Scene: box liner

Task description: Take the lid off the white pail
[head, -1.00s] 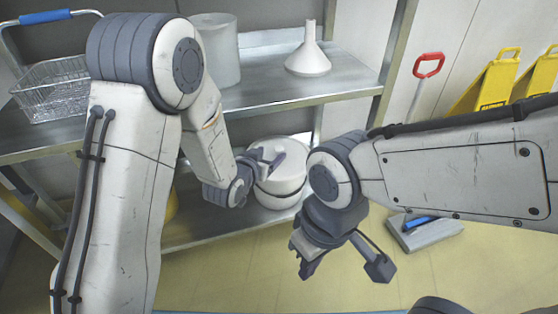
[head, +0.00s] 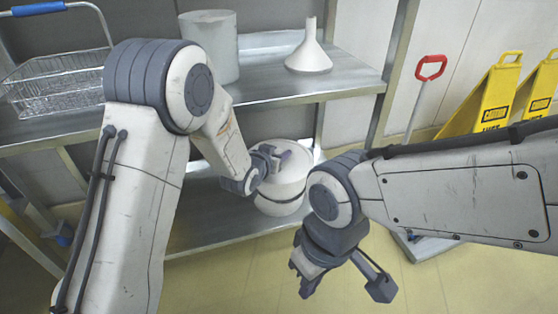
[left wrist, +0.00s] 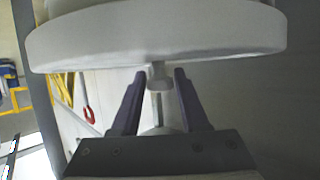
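The white pail (head: 282,198) stands on the lower metal shelf, with its round white lid (head: 297,165) on top. In the left wrist view the lid's thick rim (left wrist: 160,38) spans the top, with a small pale knob (left wrist: 158,75) sticking out from it. My left gripper (head: 276,153) is over the lid. In the left wrist view the left gripper (left wrist: 156,80) is open, its dark fingers on either side of the knob with gaps. My right gripper (head: 302,278) hangs empty in front of the shelf, pointing down; its finger gap is unclear.
On the upper shelf (head: 325,84) stand a wire basket (head: 60,88), a grey-white cylindrical container (head: 210,45) and a white funnel (head: 308,52). A shelf post (head: 392,75) rises to the right of the pail. Yellow caution signs (head: 492,97) and a red handle (head: 430,67) are at right.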

